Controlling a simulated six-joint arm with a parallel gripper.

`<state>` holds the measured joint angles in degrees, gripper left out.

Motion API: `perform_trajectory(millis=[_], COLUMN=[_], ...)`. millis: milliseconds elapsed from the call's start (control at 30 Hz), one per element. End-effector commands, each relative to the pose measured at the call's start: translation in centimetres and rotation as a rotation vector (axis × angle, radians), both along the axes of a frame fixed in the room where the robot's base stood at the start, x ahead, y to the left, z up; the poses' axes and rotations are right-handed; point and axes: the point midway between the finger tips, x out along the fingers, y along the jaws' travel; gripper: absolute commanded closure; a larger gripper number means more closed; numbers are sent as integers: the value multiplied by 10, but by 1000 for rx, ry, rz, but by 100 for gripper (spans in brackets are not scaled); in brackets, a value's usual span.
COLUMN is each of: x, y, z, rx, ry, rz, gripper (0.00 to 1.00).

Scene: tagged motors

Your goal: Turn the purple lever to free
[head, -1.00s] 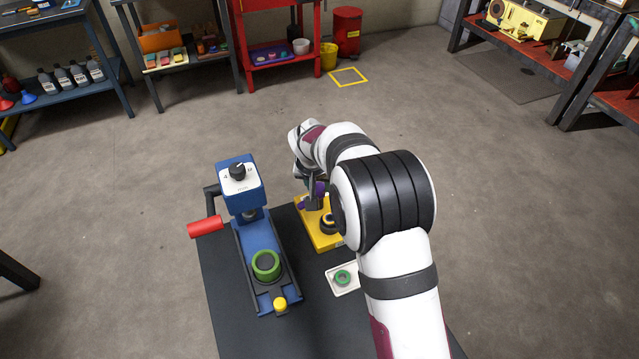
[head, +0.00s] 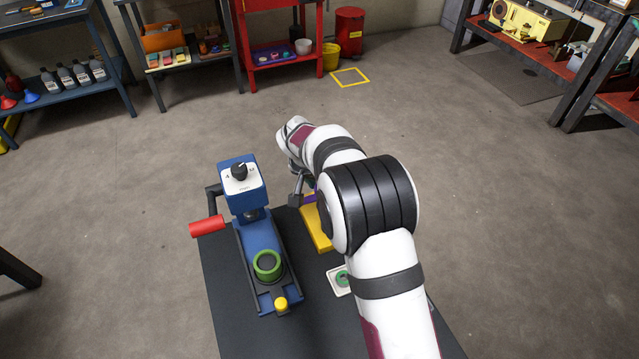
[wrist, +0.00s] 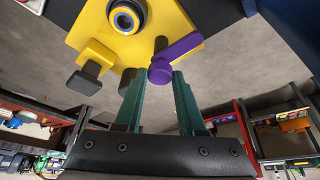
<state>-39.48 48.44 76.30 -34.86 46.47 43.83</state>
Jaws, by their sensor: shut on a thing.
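The purple lever (wrist: 180,53) sits at the edge of a yellow base plate (wrist: 95,45) in the wrist view. My gripper (wrist: 160,76) has its two green fingers on either side of the lever's rounded near end and is shut on it. In the head view, a small purple part of the lever (head: 309,198) shows beside my wrist, above the yellow base (head: 319,228). My arm hides much of the base and the fingers there. I cannot read any free mark or the lever's setting.
A blue press (head: 258,235) with a red handle (head: 207,226) stands left of the yellow base. A white tray with a green ring (head: 341,279) lies in front, partly behind my arm. A dark square knob (wrist: 83,81) and a round dark fitting (wrist: 125,18) are on the yellow base.

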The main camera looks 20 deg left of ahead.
Motion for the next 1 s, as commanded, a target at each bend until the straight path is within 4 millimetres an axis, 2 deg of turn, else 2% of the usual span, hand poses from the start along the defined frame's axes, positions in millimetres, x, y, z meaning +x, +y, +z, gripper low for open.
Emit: perform_trajectory(millis=[33,67,200,233,500,633,1000], x=[-1,-1,-1,-1,-1,-6,-49], y=[0,0,0,0,0,1,1], z=[-1,-1,-1,-1,0,15,117], rx=[0,0,-1,-1,0,1,3], ry=[3,3,3,3,1,0,-2], rz=[-1,-1,0,0,0,0,1], gripper=[100,59,34,31,31,31,31])
